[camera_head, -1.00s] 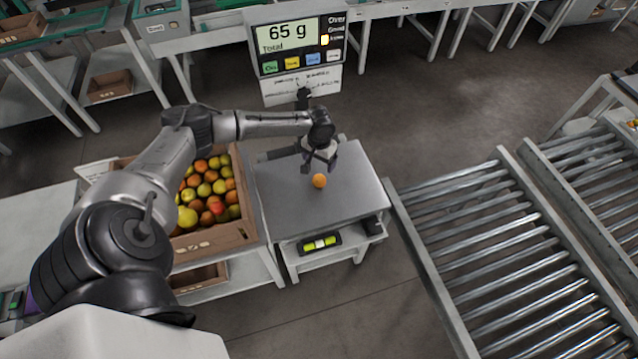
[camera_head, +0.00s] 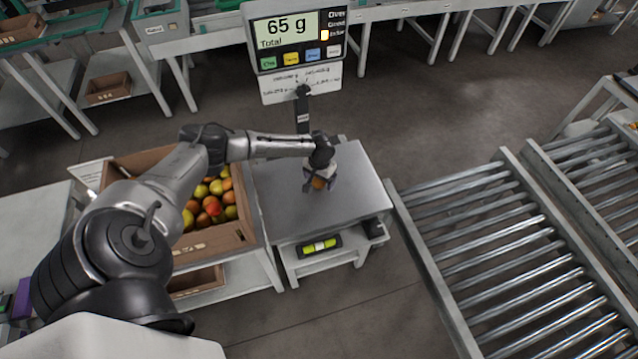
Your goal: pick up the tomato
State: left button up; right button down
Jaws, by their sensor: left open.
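An orange tomato (camera_head: 319,183) lies on the metal plate of the scale (camera_head: 350,201). My left gripper (camera_head: 319,186) is open and low over the plate, with its fingers around the tomato and partly hiding it. I cannot tell whether the fingers touch it. The scale's display (camera_head: 289,32) reads 65 g. My right gripper is not in view.
A cardboard crate (camera_head: 213,240) of several red, orange and yellow tomatoes stands left of the scale, partly behind my left arm. A roller conveyor (camera_head: 505,262) lies to the right. The plate around the tomato is otherwise bare.

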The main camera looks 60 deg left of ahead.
pick_arm(q)
jog(key=shift+f, duration=0.3)
jog(key=c, duration=0.8)
jog(key=shift+r, duration=0.15)
